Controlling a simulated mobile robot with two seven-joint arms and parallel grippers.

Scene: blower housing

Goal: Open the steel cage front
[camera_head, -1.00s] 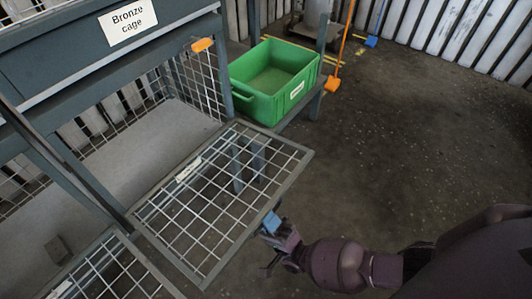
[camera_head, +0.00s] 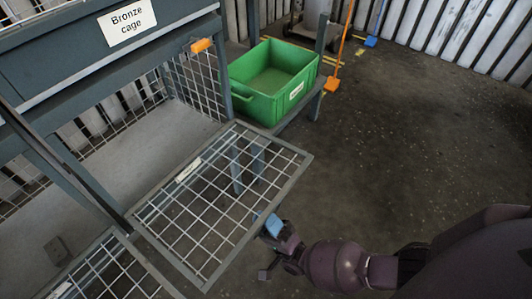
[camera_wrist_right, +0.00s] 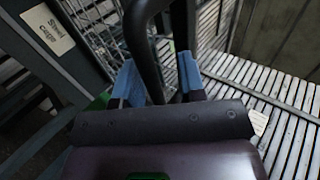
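A wire-mesh front panel with a grey frame (camera_head: 285,190) is lowered and sticks out nearly flat from the rack in the head view. The small white label on it (camera_head: 188,170) is too small to read. My right gripper (camera_head: 269,228), with blue fingertips, is at the panel's outer right edge. In the right wrist view, the right gripper's blue fingers (camera_wrist_right: 160,82) stand apart. A dark curved bar (camera_wrist_right: 145,50) passes between them, with a gap beside it. A "Steel cage" sign (camera_wrist_right: 48,29) is at upper left there. My left gripper is not in view.
A "Bronze cage" sign (camera_head: 127,21) is on the rack's upper beam. A green bin (camera_head: 270,80) stands behind the lowered panel, and an orange clip (camera_head: 201,45) is on the rack post. Another mesh panel (camera_head: 105,272) is at lower left. The floor at right is clear.

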